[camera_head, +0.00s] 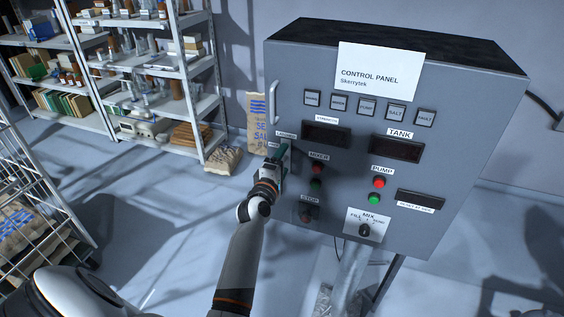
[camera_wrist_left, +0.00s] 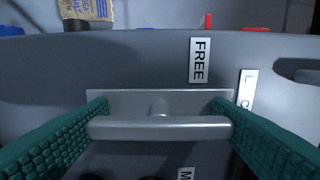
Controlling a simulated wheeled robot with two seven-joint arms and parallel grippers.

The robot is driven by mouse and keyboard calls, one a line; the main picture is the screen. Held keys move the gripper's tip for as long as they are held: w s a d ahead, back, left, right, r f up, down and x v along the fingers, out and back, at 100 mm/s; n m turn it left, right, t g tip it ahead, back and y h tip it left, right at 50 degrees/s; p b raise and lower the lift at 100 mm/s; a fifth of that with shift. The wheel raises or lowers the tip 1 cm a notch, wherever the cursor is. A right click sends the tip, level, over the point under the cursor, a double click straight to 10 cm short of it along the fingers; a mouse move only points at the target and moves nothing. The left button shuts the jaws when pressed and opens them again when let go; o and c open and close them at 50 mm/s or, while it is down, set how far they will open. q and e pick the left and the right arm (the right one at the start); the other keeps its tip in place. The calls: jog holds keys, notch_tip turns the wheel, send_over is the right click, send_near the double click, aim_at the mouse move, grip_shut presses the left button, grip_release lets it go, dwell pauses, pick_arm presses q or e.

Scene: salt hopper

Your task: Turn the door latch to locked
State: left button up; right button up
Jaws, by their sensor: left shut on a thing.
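The door latch (camera_wrist_left: 160,128) shows in the left wrist view as a grey metal bar on a small plate, fixed to the grey control panel door. The bar lies horizontally across that view. A white label reading FREE (camera_wrist_left: 199,60) sits above the latch, and a second label (camera_wrist_left: 246,91), only partly readable, sits to its right. My left gripper (camera_head: 278,158) is at the left edge of the control panel (camera_head: 345,160) in the head view. Its green fingers are shut on the latch bar, one at each end. In the head view the gripper hides most of the latch. My right gripper is out of view.
The panel has buttons and dark displays, with a mix knob (camera_head: 364,230) at the bottom. A vertical door handle (camera_head: 272,103) is above my gripper. A paper sack (camera_head: 257,112) stands behind. Shelves (camera_head: 150,70) are at the back left, and a wire cart (camera_head: 35,215) is at the left.

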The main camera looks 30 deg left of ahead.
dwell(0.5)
pick_arm(q)
jog(key=o, duration=1)
jog(key=p+v, duration=0.1)
jog(key=v, duration=1.1)
